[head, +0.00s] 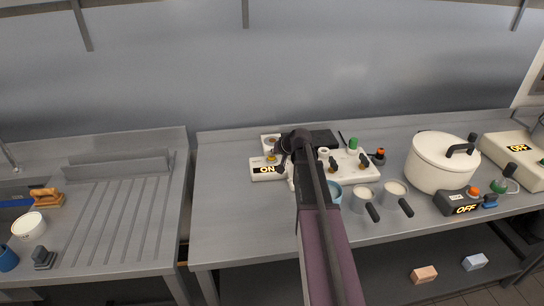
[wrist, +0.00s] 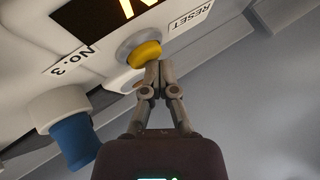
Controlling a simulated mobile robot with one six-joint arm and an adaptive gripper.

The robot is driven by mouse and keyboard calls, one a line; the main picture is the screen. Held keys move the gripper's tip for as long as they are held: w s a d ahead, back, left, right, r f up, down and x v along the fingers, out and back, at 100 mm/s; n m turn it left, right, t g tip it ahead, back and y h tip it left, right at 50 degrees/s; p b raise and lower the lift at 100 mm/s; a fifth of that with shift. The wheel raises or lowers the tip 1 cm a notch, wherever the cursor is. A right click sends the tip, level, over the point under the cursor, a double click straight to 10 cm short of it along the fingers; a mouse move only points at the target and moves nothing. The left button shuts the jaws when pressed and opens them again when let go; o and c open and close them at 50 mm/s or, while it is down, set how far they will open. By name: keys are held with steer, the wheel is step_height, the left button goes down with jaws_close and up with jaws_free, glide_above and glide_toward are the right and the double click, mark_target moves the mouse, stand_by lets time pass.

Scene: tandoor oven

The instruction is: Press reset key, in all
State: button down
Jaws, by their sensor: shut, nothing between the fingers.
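A pale control box (head: 259,176) with a lit "ON" display stands on the steel counter, left of my arm in the head view. Its yellow round key (head: 271,158) also shows in the wrist view (wrist: 143,55), beside a "RESET" label (wrist: 190,17) and a "No. 3" label (wrist: 72,60). My gripper (wrist: 158,68) is shut and empty, with its fingertips right at the edge of the yellow key. I cannot tell whether they touch it. In the head view my arm hides the gripper's fingers.
A white pot (head: 438,165) stands right of my arm, with two handled cups (head: 363,200) nearer. A dark box (head: 456,203) reading "OFF" is at the front right, and a pale box (head: 520,160) reading "OFF" is behind it. A blue knob (wrist: 72,140) juts out near the key.

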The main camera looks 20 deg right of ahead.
mark_target(272, 158)
steer(key=shift+f, duration=0.2)
steer(key=shift+r, duration=0.15)
stand_by(0.5)
steer(key=shift+r+p, duration=1.2)
step_height(272, 158, up, 5)
steer(key=p, duration=0.5)
stand_by(0.8)
